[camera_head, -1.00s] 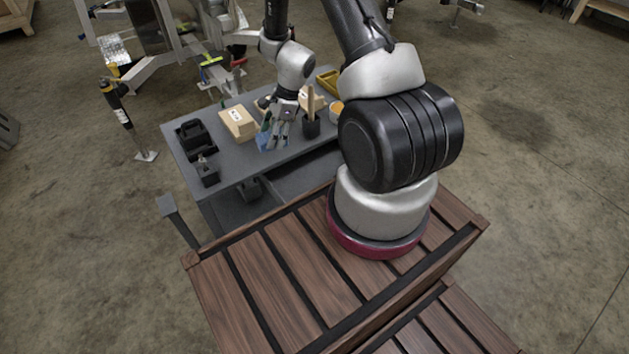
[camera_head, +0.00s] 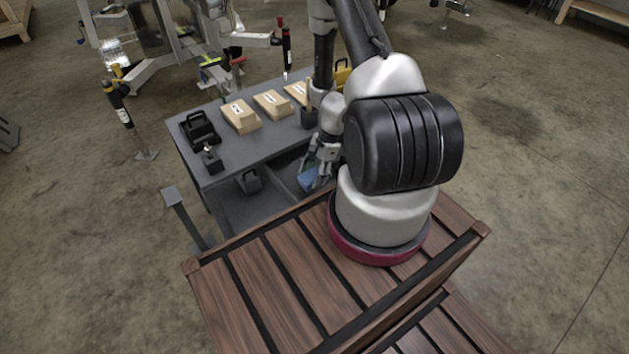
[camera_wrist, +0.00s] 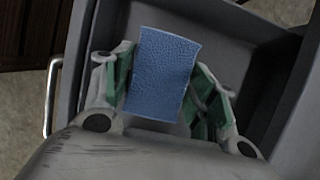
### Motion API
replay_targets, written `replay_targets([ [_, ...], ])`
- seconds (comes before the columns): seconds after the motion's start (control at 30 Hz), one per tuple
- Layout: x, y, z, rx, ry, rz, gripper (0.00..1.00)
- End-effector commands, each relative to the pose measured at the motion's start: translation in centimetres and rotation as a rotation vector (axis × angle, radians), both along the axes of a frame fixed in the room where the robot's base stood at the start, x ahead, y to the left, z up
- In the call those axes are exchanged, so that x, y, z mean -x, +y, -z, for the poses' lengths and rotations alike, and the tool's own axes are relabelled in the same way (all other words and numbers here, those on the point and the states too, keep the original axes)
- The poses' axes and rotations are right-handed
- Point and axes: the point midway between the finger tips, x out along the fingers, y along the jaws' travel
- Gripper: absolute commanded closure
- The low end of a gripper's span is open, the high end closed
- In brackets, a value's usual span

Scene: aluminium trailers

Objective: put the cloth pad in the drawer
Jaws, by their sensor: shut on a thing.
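The cloth pad (camera_wrist: 163,75) is a blue textured rectangle, held between the green-lined fingers of my gripper (camera_wrist: 165,88) in the wrist view. In the head view the pad (camera_head: 308,179) shows as a small blue patch at my gripper (camera_head: 322,165), which points down at the front of the grey workbench. The drawer (camera_wrist: 255,60) is grey and open, with a metal handle (camera_wrist: 50,95) at the left of the wrist view. The pad appears over the drawer's interior; its height above the floor of the drawer cannot be told. My arm hides part of the drawer in the head view.
On the bench top (camera_head: 235,145) stand several wooden boxes (camera_head: 240,117), a black case (camera_head: 199,128) and a dark cup (camera_head: 309,117). A black object (camera_head: 249,181) sits lower, left of the gripper. A grey post (camera_head: 180,212) stands at the front left.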

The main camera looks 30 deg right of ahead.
Motion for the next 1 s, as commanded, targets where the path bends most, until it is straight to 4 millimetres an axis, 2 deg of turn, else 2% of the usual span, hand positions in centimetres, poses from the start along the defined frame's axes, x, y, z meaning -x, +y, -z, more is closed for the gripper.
replay_targets([
  [0.33, 0.0, 0.0, 4.5, 0.0, 0.0, 0.002, 0.66],
  [0.73, -0.1, 0.0, 5.1, 0.001, -0.001, 0.003, 0.66],
  [0.77, -0.1, 0.0, 5.0, 0.001, -0.001, 0.002, 0.39],
  [0.8, -0.1, 0.0, 5.0, 0.001, -0.001, 0.002, 0.32],
  [0.87, -0.1, 0.0, 5.0, 0.001, -0.001, 0.002, 0.21],
  [1.0, -0.1, 0.0, 5.0, 0.001, -0.001, 0.002, 0.21],
])
